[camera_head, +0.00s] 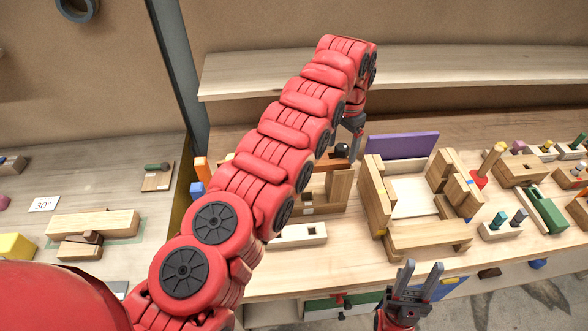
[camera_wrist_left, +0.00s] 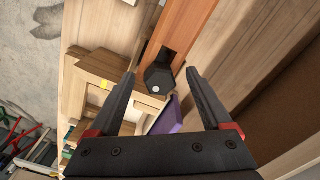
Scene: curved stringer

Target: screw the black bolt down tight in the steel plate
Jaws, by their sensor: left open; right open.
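The black bolt (camera_head: 341,150) shows its dark head at the wooden stand behind my left arm. In the left wrist view the bolt's head (camera_wrist_left: 158,78) is black with a pale dot on top, beside a dark slot in an orange-brown wooden strip (camera_wrist_left: 182,28). My left gripper (camera_head: 347,146) is open over the bolt. In its wrist view the left gripper (camera_wrist_left: 160,75) has the head between its fingertips in the picture, with a gap on each side; I cannot tell the depth. I cannot make out the steel plate. My right gripper (camera_head: 422,267) is open and empty at the bench's front.
A wooden frame box (camera_head: 420,238) stands right of the bolt, with a purple panel (camera_head: 402,145) behind it. Several small wooden fixtures fill the right side. A shelf (camera_head: 430,75) runs behind.

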